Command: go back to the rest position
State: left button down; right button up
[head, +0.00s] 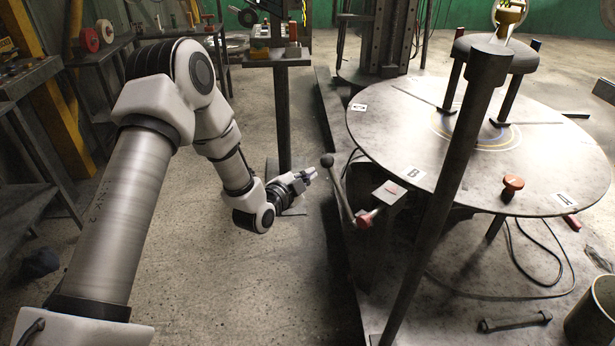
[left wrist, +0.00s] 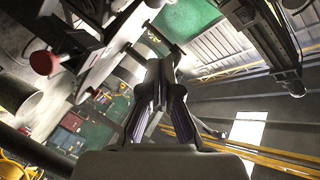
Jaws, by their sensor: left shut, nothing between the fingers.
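My left gripper (head: 304,177) hangs in free air in the head view, between the floor stand and the round table (head: 385,135). It is shut and empty, its tips pointing right. In the left wrist view the same gripper (left wrist: 163,62) shows its fingers together with nothing between them. My left arm comes in from the left side of the head view and bends down to the gripper. My right gripper is in neither view.
A lever with a dark knob (head: 327,160) stands just right of my left gripper. A red knob (head: 364,220) sits lower right of it. A grey post stand (head: 283,120) rises behind. A red button (head: 513,184) is on the table. Open floor lies below the gripper.

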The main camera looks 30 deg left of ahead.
pick_arm(q)
jog(key=shift+w+a+f, duration=0.1)
jog(key=shift+w+f, duration=0.05)
jog(key=shift+f, duration=0.05)
jog(key=s+d+f+g+h, duration=0.1)
jog(key=s+d+f+g, duration=0.25)
jog(key=s+f, duration=0.45)
jog(key=s+d+f+g, duration=0.3)
jog(key=s+d+f, duration=0.2)
jog(key=f, duration=0.5)
jog(key=s+f+n+g, duration=0.2)
jog(key=s+n+g, duration=0.1)
jog(key=s, duration=0.5)
jog(key=s+f+n+g+y, duration=0.1)
jog(key=s+f+n+g, duration=0.1)
jog(key=s, duration=0.7)
jog(key=s+f+n+g, duration=0.2)
jog(key=s+n+g, duration=0.2)
jog(key=s, duration=0.5)
jog(key=shift+d+f+n, duration=0.3)
jog(key=shift+d+n, duration=0.1)
jog(key=shift+n, duration=0.8)
jog(key=shift+w+y, duration=0.1)
jog(key=shift+y, duration=0.2)
